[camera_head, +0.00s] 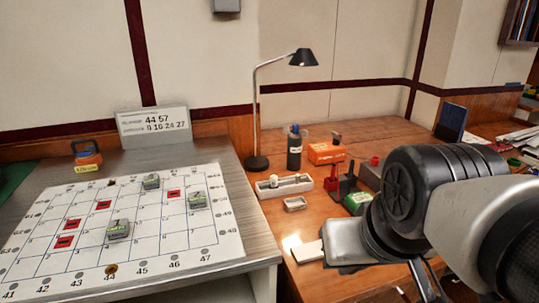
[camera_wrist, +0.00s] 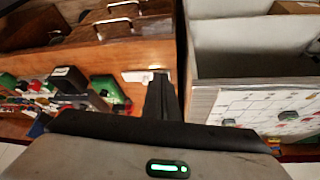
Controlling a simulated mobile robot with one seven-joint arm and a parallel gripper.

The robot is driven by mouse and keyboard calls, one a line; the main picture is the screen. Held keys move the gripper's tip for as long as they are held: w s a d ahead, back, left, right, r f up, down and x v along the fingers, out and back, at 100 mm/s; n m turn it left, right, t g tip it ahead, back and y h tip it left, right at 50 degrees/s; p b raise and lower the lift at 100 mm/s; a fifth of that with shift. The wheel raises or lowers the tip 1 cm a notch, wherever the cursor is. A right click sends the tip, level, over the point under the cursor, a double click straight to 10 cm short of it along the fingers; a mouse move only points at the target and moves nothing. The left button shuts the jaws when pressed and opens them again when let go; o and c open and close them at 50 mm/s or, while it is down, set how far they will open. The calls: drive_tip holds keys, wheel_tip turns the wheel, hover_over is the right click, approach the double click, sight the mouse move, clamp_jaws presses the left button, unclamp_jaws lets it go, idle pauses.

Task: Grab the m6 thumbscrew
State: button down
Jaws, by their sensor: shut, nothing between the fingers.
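My gripper (camera_wrist: 160,82) shows in the wrist view as dark fingers closed together, with nothing held between them. In the head view my arm reaches in from the right, over the front right of the wooden desk; the fingertips are not clear there. I cannot pick out the m6 thumbscrew for certain in either view. A small brass-coloured round piece (camera_head: 111,269) lies at the front edge of the white grid board (camera_head: 165,238), too small to identify. A small open grey tray (camera_head: 295,204) sits on the desk, its contents unclear.
A desk lamp (camera_head: 257,162), a dark bottle (camera_head: 294,152), an orange box (camera_head: 325,153) and a longer pale tray (camera_head: 270,190) stand on the wooden desk. A white block (camera_head: 308,252) lies near my arm. Several grey blocks and red tags sit on the board.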

drive_tip(key=c, duration=2.5)
unclamp_jaws()
drive_tip(key=o, duration=0.4)
drive_tip(key=shift+w+r, duration=0.15)
drive_tip(key=shift+o, duration=0.9)
drive_tip(key=w+r+p, duration=0.2)
drive_tip(key=w+r, duration=0.3)
drive_tip(key=w, duration=0.1)
drive_tip(key=shift+w+r+m+p, duration=0.2)
drive_tip(key=shift+r+m+p, duration=0.1)
drive_tip(key=shift+m+p, duration=0.1)
drive_tip(key=w+r+p, duration=0.2)
drive_tip(key=w+r, duration=0.2)
drive_tip(key=w, duration=0.4)
drive_tip(key=m+g+h+p, duration=0.2)
drive_tip(key=m+p, duration=0.3)
drive_tip(key=p, duration=0.4)
hover_over(298, 175)
drive_tip(key=s+a, duration=0.2)
drive_tip(key=s, duration=0.1)
wheel_tip(298, 175, down, 20)
drive_tip(key=shift+w+f, duration=0.1)
drive_tip(key=shift+d+b+x, duration=0.2)
drive_tip(key=shift+b+x, duration=0.05)
drive_tip(key=shift+x, duration=1.2)
drive_tip(key=shift+d+b+x, duration=0.15)
drive_tip(key=shift+b+x, duration=0.05)
drive_tip(key=shift+x, duration=1.25)
